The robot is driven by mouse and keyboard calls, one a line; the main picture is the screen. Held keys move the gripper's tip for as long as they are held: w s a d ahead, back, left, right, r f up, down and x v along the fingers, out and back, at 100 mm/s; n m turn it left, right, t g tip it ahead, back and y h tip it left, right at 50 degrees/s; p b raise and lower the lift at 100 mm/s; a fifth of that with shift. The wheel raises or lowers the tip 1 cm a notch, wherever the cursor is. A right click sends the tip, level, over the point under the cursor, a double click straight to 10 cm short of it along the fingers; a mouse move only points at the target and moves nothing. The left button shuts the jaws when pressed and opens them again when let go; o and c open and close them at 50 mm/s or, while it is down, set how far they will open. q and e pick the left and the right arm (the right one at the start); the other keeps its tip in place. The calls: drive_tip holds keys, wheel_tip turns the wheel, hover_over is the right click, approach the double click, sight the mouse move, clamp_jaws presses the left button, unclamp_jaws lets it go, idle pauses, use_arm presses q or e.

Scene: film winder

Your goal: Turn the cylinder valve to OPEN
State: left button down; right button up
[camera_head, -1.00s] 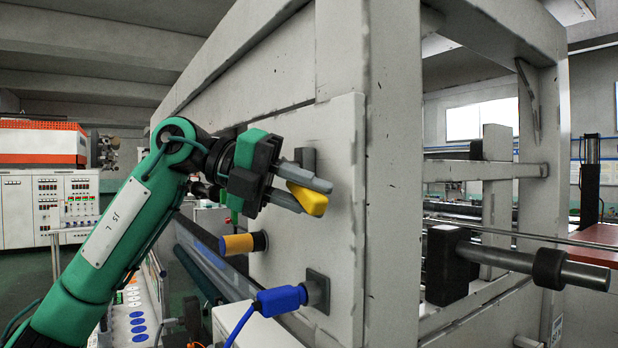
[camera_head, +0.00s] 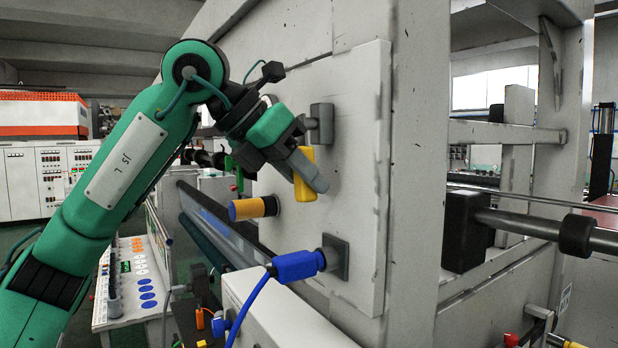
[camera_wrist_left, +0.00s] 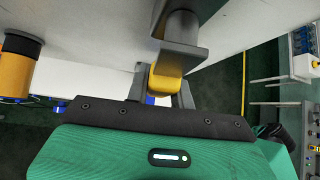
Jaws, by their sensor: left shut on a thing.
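The yellow valve handle (camera_head: 304,174) sits on a grey mount (camera_head: 321,122) on the white machine panel. In the head view it now hangs steeply, close to upright. My left gripper (camera_head: 306,172) is shut on the yellow handle, with its grey fingers on either side of it. In the left wrist view the handle (camera_wrist_left: 165,84) shows between the fingers, below the grey mount; part of it is hidden behind the dark gripper body. My right gripper is not in view.
A yellow cylinder with a dark end (camera_head: 252,208) sticks out of the panel below the gripper. A blue plug (camera_head: 298,265) with a blue cable sits lower. A control desk (camera_head: 140,275) with coloured buttons stands at lower left.

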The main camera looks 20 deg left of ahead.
use_arm(q)
drive_tip(key=shift+w+a+f+m+t+y, duration=0.1)
drive_tip(key=shift+w+a+m+t+y, duration=0.3)
drive_tip(key=shift+y, duration=0.2)
drive_tip(key=shift+a, duration=0.1)
drive_tip(key=c, duration=1.2)
unclamp_jaws()
drive_tip(key=b+v, duration=0.4)
drive_tip(key=v, duration=0.9)
drive_tip(key=shift+s+r, duration=0.3)
drive_tip(key=shift+a, duration=0.1)
